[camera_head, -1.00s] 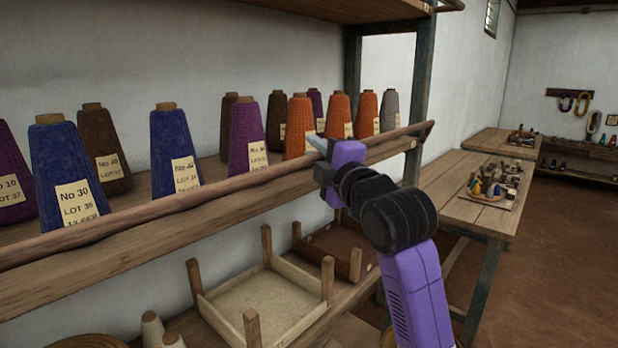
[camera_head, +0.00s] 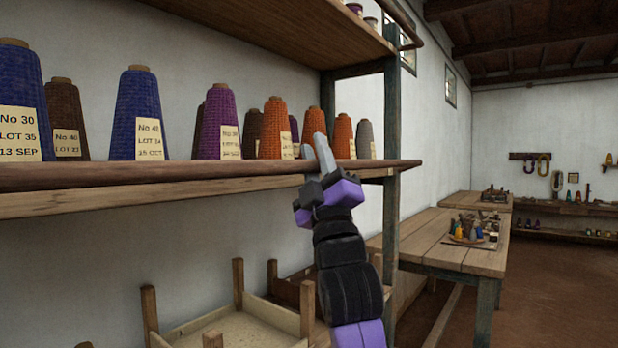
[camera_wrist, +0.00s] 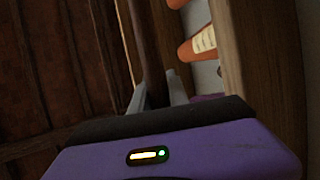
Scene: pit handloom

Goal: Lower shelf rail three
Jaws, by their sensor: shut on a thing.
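A long brown wooden rail (camera_head: 130,175) runs along the front edge of the shelf board (camera_head: 120,204), below the cone labels. It looks nearly level in the head view. My gripper (camera_head: 315,150) is at the rail's right part, with its grey fingers pointing up. In the wrist view the dark rail (camera_wrist: 143,40) passes between the two fingers of my gripper (camera_wrist: 156,88), which is shut on it. The exact finger contact and the rail's supports are hidden.
Yarn cones, including a blue one (camera_head: 138,110) and an orange one (camera_head: 275,130), stand close behind the rail. A post (camera_head: 391,130) stands right of my gripper. An upper shelf (camera_head: 270,28) is above, wooden trays (camera_head: 240,328) are below. A table (camera_head: 440,240) stands right.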

